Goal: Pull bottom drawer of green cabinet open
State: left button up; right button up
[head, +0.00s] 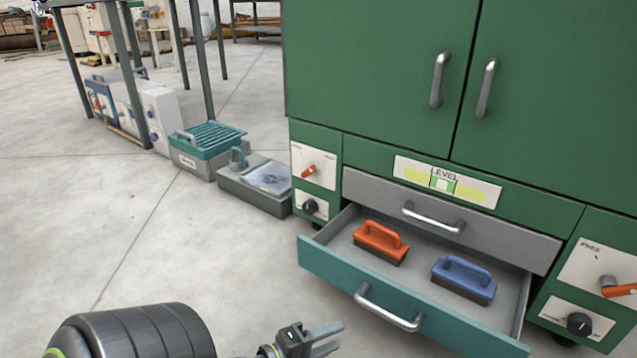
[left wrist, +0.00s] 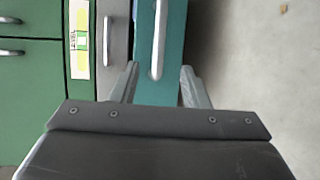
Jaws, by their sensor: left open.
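The green cabinet (head: 380,70) has a teal-fronted bottom drawer (head: 330,268) that stands pulled out. Its metal bar handle (head: 388,308) is on the front. An orange-handled brush (head: 380,240) and a blue-handled brush (head: 463,279) lie inside. My left gripper (head: 335,338) is open and empty, in front of the drawer and apart from the handle in the head view. In the left wrist view, the drawer front (left wrist: 145,20) and its handle (left wrist: 158,40) are ahead, between the open fingers (left wrist: 158,85). My right gripper does not show.
A grey drawer (head: 440,210) above is shut. Control panels with knobs (head: 578,322) flank the drawers. Grey and teal boxes (head: 205,148) stand on the floor at the left, beside table legs. The floor in front is clear.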

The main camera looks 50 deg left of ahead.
pick_arm(q)
jog(key=shift+b+v, duration=0.4)
jog(key=shift+v, duration=0.75)
